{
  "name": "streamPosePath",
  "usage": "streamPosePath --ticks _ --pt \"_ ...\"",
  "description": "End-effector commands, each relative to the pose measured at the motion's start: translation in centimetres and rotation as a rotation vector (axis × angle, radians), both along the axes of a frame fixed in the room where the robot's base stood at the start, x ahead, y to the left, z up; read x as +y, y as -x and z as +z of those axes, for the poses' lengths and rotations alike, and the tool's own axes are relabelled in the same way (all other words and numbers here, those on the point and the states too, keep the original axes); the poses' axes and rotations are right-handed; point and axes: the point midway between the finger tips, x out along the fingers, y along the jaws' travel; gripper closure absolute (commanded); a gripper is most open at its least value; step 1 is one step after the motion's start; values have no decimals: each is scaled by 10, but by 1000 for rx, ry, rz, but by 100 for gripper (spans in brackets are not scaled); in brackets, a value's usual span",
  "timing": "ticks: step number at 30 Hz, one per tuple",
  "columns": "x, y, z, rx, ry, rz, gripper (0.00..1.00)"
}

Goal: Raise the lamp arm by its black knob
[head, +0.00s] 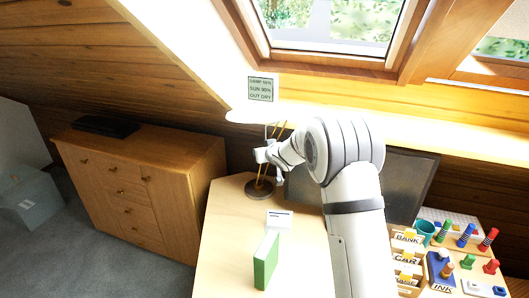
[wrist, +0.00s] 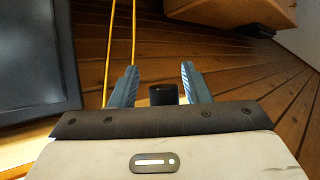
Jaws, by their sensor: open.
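The desk lamp stands at the back left of the desk, with a round dark base (head: 259,189), thin yellow arm rods (head: 263,172) and a pale shade (head: 250,117). In the wrist view the yellow rods (wrist: 133,40) rise beside and behind the left finger. A black knob (wrist: 163,94) shows between my fingers, nearer the right one, with gaps on both sides; its depth relative to the fingertips is hard to tell. My gripper (wrist: 158,80) is open and empty. In the head view my gripper (head: 265,155) is at the lamp rods, and the knob cannot be made out there.
A dark monitor (head: 405,180) stands right of the lamp, partly behind my arm; it also shows in the wrist view (wrist: 35,60). A green book (head: 266,262) and a white card (head: 279,219) are on the desk. Sorting boxes (head: 408,258) stand right. A wooden cabinet (head: 140,185) is left.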

Motion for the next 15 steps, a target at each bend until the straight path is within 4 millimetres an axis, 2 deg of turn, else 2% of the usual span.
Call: streamPosePath --ticks 7,15 --pt "-4 10 4 0 0 -1 57" --pt "-18 44 23 -1 0 -2 57"
